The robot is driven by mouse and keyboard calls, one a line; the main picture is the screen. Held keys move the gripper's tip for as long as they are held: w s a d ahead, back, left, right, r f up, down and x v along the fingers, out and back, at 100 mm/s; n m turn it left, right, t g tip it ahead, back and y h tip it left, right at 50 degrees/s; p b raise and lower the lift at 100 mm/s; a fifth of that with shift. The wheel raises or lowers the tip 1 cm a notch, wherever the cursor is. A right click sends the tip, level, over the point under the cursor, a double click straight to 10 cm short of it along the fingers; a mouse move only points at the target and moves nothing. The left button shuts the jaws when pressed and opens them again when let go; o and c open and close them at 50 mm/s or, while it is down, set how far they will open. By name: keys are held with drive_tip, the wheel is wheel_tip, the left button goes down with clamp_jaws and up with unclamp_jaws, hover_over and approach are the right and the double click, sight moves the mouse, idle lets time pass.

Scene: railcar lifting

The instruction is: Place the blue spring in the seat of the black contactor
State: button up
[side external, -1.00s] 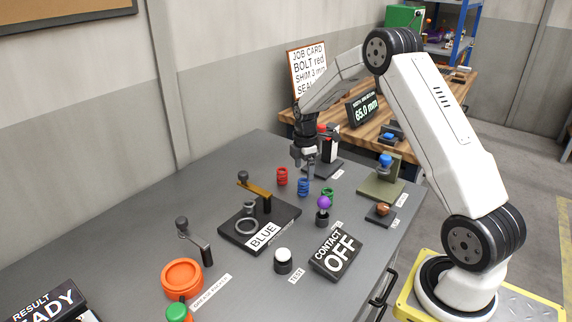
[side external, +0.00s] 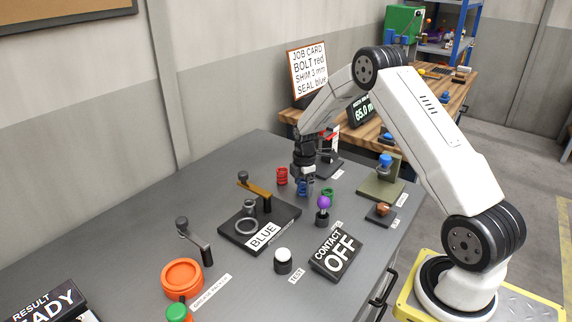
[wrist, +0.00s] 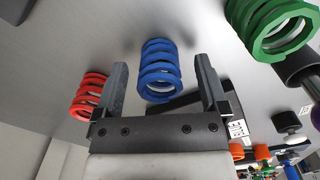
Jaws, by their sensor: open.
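The blue spring (side external: 302,189) stands on the grey table. In the wrist view the blue spring (wrist: 159,72) shows between the two fingers of my gripper (wrist: 161,64), with a gap on each side. The fingers are open and hold nothing. In the side view my gripper (side external: 303,180) is low over the spring and hides its upper part. The black contactor appears to be the black plate (side external: 282,222) with a BLUE label, a brown lever, a grey post and a pale ring. Which of these parts is the seat I cannot tell.
A red spring (side external: 282,176) stands left of the blue one and a green spring (side external: 327,193) right of it.

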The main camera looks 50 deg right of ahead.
idle(0.4)
clamp_jaws()
drive_tip(key=shift+r, duration=0.15)
drive_tip(key=shift+r, duration=0.85)
drive_tip(key=s+a+r, duration=0.5)
drive_tip(key=s+r, duration=0.6)
drive_tip(key=s, duration=0.2)
drive_tip(key=shift+a, duration=0.1)
